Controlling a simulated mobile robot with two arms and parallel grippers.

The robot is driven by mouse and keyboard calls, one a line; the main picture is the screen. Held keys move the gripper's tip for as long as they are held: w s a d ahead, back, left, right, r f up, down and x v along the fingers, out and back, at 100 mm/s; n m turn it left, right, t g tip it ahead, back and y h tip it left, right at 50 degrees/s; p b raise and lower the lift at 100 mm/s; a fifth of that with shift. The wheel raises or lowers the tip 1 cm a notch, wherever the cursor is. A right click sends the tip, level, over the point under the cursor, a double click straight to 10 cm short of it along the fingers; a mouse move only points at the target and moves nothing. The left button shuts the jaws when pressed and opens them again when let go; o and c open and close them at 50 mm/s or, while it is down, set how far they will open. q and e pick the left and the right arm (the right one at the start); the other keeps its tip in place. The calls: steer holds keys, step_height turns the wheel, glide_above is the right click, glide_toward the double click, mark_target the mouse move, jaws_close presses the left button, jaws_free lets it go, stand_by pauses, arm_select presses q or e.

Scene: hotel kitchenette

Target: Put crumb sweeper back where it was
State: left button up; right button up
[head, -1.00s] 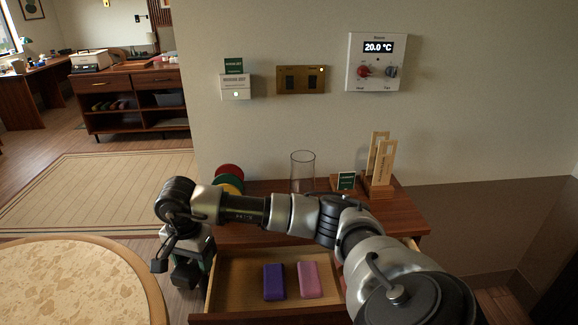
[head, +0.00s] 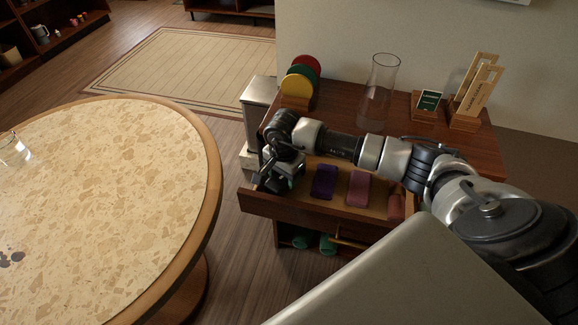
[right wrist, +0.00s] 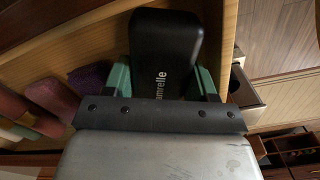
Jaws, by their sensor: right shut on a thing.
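My right gripper (head: 284,180) is over the left end of an open wooden drawer (head: 262,202). In the right wrist view its green fingers (right wrist: 163,82) are shut on a black crumb sweeper (right wrist: 165,38) with pale lettering. The sweeper is mostly hidden in the head view. A purple item (head: 324,182) and a pink item (head: 359,188) lie side by side in the drawer, right of the gripper. A reddish item (head: 396,206) lies farther right, partly hidden. Whether the sweeper touches the drawer floor, I cannot tell. My left gripper is out of view.
A round table (head: 211,175) fills the left. Green rolled items (head: 327,243) lie below the drawer.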

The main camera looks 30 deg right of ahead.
steer(key=w+d, duration=0.2)
steer(key=d, duration=0.1)
steer(key=shift+w+f+p, duration=0.2)
steer(key=shift+w+p, duration=0.1)
steer(key=shift+p, duration=0.1)
steer(key=shift+f, duration=0.5)
steer(key=shift+f, duration=0.1)
steer(key=o, duration=0.6)
